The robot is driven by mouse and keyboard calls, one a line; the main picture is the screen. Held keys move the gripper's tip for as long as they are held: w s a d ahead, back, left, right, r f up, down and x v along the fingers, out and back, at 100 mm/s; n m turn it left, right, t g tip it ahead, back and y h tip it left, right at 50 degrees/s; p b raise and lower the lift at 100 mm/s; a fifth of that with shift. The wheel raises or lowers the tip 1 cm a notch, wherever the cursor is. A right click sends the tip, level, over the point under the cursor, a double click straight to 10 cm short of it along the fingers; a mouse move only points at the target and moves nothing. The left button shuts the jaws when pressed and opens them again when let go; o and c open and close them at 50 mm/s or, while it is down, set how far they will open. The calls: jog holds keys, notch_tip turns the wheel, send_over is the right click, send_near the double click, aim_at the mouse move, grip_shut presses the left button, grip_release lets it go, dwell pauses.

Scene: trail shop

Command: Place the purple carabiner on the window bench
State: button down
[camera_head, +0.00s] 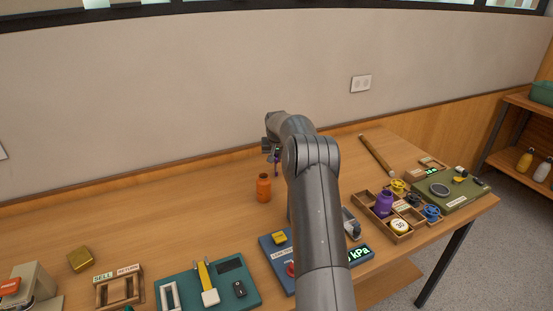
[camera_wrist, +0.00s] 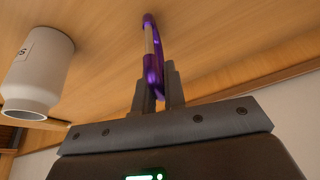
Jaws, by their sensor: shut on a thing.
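The purple carabiner (camera_wrist: 154,60) stands upright between the two grey fingers of my gripper (camera_wrist: 160,88) in the wrist view. My gripper is shut on it. In the head view my gripper (camera_head: 272,150) is over the back of a long wooden bench, near the wall, and a small bit of the purple carabiner (camera_head: 276,159) shows below it. My arm hides part of the bench. The wooden bench top (camera_head: 190,205) runs along the wall; I cannot tell whether it is the window bench.
An orange bottle (camera_head: 263,189) stands just in front of my gripper. A white bottle (camera_wrist: 38,72) is at the left of the wrist view. A wooden tray (camera_head: 372,214), a green panel (camera_head: 452,191) and a teal board (camera_head: 182,287) lie along the front. The back left is clear.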

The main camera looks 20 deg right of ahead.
jog(key=shift+f, duration=0.2)
jog(key=c, duration=1.5)
grip_release()
jog(key=v, duration=1.2)
jog(key=s+a+r+n, duration=0.1)
jog(key=s+a+r, duration=0.45)
jog(key=s, duration=0.25)
jog(key=s+a+r+n+t, duration=0.1)
jog(key=s+a+r, duration=0.3)
jog(key=s+a, duration=0.25)
jog(key=s+a+r+n, duration=0.1)
jog(key=s+a+r, duration=0.4)
jog(key=s, duration=0.3)
jog(key=s+a+f, duration=0.2)
jog(key=s, duration=0.7)
jog(key=s+a+f+n+y, duration=0.1)
jog(key=s+a+f, duration=0.1)
jog(key=s, duration=0.7)
jog(key=s+a+f, duration=0.2)
jog(key=s+a, duration=0.2)
jog(key=s, duration=0.5)
jog(key=shift+f+n+t+y, duration=0.3)
jog(key=shift+f, duration=0.1)
